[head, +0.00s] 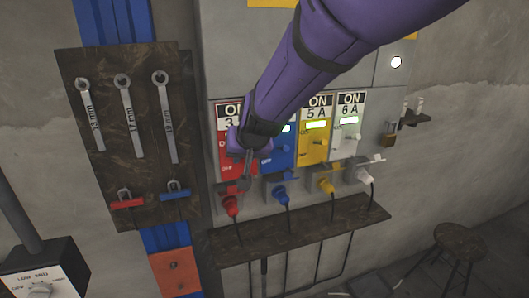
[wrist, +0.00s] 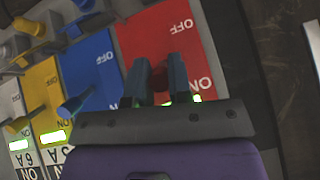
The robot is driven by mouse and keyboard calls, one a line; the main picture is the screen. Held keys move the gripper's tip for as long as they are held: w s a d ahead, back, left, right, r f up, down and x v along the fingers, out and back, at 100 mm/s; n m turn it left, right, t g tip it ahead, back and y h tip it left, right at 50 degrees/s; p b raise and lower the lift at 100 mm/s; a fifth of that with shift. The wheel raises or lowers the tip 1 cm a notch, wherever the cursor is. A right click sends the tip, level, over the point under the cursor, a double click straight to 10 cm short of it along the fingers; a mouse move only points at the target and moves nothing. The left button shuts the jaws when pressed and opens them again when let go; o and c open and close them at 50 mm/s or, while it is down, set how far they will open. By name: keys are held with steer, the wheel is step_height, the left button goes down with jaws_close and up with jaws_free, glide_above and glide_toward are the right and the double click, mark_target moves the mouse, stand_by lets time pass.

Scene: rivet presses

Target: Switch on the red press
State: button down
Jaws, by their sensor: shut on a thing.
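The red press panel (head: 224,167) is the leftmost of the coloured panels in the head view, largely covered by my arm. In the wrist view, which is upside down, the red panel (wrist: 150,40) shows OFF at the top and ON below. My gripper (wrist: 159,70) is in front of it, with its fingers shut on the red switch handle (wrist: 158,82), mostly hidden between them. The handle's end is toward the ON side. A green light (wrist: 196,98) glows beside ON on the red panel. My gripper also shows in the head view (head: 246,182).
Blue (wrist: 97,70), yellow (head: 314,145) and white (head: 346,140) panels stand to the right in the head view, with lit green lights. Red (head: 231,204), blue (head: 282,198) and other plugs sit below. A tool board (head: 103,150) hangs left; a stool (head: 460,240) stands right.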

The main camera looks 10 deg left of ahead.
steer(key=shift+r, duration=0.1)
steer(key=c, duration=1.1)
jaws_free()
steer(key=shift+o, duration=0.2)
steer(key=v, duration=1)
steer(key=shift+s+r, duration=0.2)
steer(key=shift+d, duration=0.15)
steer(key=shift+d, duration=0.1)
